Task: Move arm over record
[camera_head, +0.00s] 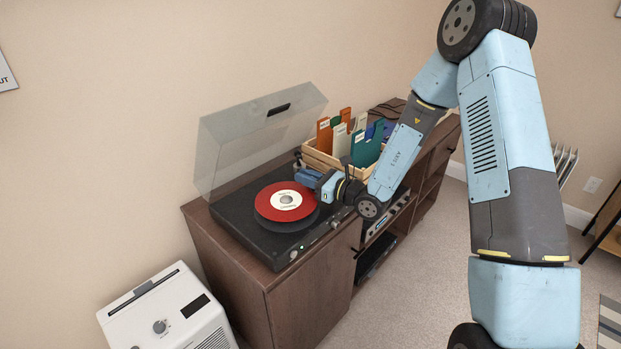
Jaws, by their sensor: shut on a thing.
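A red record (269,207) with a white label lies on the black platter of the turntable (255,237). The turntable stands on a brown wooden cabinet, and its clear lid (240,140) is raised. My gripper (303,173) is low over the back right part of the turntable, just beyond the record's right edge. It is shut on the tonearm, as far as its place shows; the fingers and wrist hide most of the tonearm. I cannot see whether the tonearm's tip is above the record.
A wooden crate (318,160) of several coloured record sleeves stands right behind my gripper. A silver receiver (385,221) sits in the cabinet's open shelf. A white appliance (165,312) stands at the front left. Carpet in front of the cabinet is clear.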

